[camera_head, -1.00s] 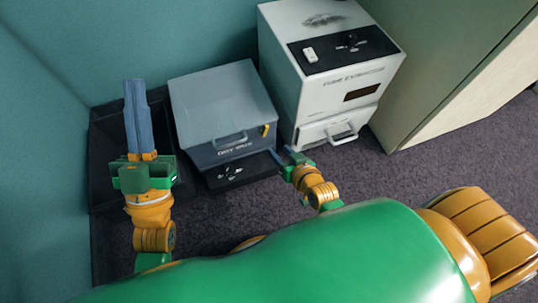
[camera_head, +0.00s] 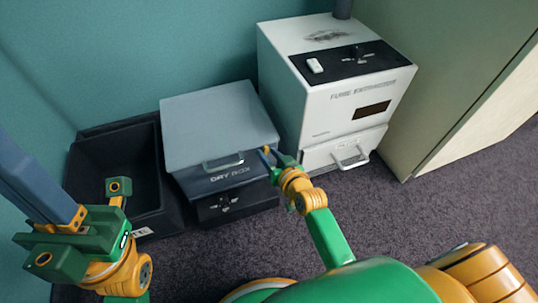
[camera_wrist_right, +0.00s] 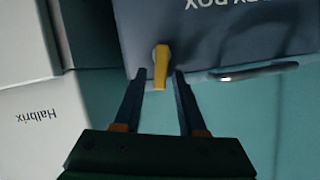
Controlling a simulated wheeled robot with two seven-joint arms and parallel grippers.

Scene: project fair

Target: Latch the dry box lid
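The dry box (camera_head: 220,125) is grey, with its lid down and a handle on its dark front. Its yellow latch (camera_wrist_right: 161,66) shows in the right wrist view, pointing away from the box toward my gripper. My right gripper (camera_head: 268,156) is at the box's front right corner. In the right wrist view its two fingers (camera_wrist_right: 152,76) are open, one on each side of the latch's lower end, with gaps and no clear contact. My left gripper (camera_head: 30,180) is at the left, away from the box, its blue fingers together and empty; their tips are near the picture edge.
A white fume extractor (camera_head: 330,110) stands close to the right of the dry box. A black open bin (camera_head: 140,160) is to its left. A dark unit (camera_head: 240,203) with small controls is under the box. Carpet (camera_head: 420,215) in front is free.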

